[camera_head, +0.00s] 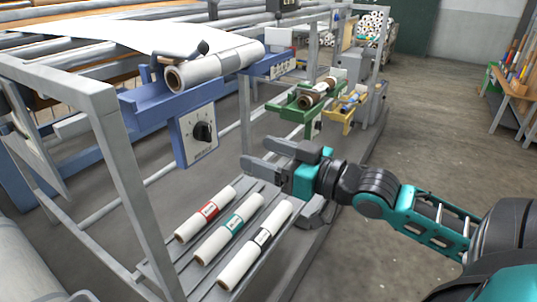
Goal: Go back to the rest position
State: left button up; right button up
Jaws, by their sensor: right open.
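My right gripper (262,160) comes in from the right on a teal and black arm. Its grey fingers are apart and empty, in mid-air in front of the press frame. It is above and apart from the rolls on the lower rack. My left gripper does not show.
Three white rolls with a red band (209,211), a teal band (232,224) and a dark band (262,238) lie on the lower rack. A white roll (215,65) sits in the blue holder (152,112) above a dial (203,131). Floor (435,140) at right is clear.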

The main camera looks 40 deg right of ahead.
jog(key=shift+s, duration=0.15)
dwell(0.3)
jog(key=s+a+f+m+g+h+p, duration=0.1)
jog(key=s+f+m+g+h+p, duration=0.2)
jog(key=f, duration=1.5)
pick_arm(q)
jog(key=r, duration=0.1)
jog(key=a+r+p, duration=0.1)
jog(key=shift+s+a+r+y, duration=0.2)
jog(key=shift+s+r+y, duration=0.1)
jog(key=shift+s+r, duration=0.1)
pick_arm(e)
jog(key=s+a+f+n+g, duration=0.1)
jog(key=s+a+f+g, duration=0.2)
jog(key=s+a+f, duration=0.3)
jog(key=a+f, duration=0.4)
jog(key=a, duration=0.1)
jog(key=shift+s+n+h, duration=0.25)
jog(key=shift+n+h, duration=0.15)
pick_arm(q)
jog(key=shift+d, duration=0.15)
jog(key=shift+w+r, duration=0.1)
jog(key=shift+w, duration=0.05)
